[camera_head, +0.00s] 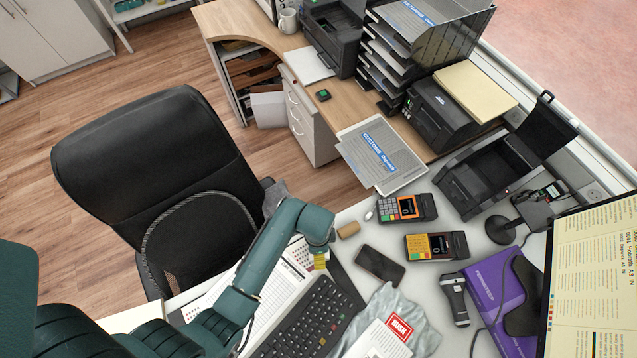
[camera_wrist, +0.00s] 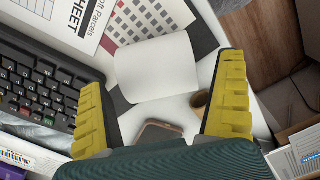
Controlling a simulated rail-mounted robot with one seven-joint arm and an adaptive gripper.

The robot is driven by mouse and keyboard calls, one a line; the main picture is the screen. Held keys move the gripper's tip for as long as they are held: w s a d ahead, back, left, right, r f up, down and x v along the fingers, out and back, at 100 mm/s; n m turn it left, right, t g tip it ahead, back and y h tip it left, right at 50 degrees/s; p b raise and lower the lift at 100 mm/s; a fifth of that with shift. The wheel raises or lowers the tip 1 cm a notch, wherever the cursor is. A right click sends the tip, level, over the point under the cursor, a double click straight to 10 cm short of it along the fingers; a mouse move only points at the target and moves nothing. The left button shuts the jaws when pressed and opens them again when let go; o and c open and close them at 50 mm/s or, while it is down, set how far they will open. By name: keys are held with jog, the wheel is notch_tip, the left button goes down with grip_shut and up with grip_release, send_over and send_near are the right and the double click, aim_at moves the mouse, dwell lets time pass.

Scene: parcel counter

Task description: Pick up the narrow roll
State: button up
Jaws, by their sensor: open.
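My gripper (camera_head: 320,262) is over the desk beside the keyboard, and its yellow fingers are spread wide in the wrist view (camera_wrist: 161,75). A small tan roll (camera_head: 348,230) lies on the white desk just right of my gripper. In the wrist view the tan roll (camera_wrist: 201,99) shows next to the right finger, which partly hides it. A white piece with curved edges (camera_wrist: 155,68), which looks like a paper roll on its side, shows between the fingers. My arm hides it in the head view. I cannot tell for sure which of these is the narrow roll.
The keyboard (camera_head: 312,322) and printed sheets lie beside my gripper. A dark phone (camera_head: 380,266), two card terminals (camera_head: 406,208) and a grey bag with a RUSH label (camera_head: 399,327) lie to the right. An office chair (camera_head: 160,180) stands at the desk's edge.

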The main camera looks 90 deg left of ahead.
notch_tip(320, 180, down, 3)
jog(key=shift+w+f+b, duration=0.1)
jog(key=shift+f+b, duration=0.1)
jog(key=shift+b, duration=0.1)
jog(key=shift+r, duration=0.1)
jog(key=c, duration=1.2)
notch_tip(320, 180, up, 10)
jog(key=p, duration=0.2)
jog(key=shift+d+p, duration=0.1)
jog(key=shift+p, duration=0.3)
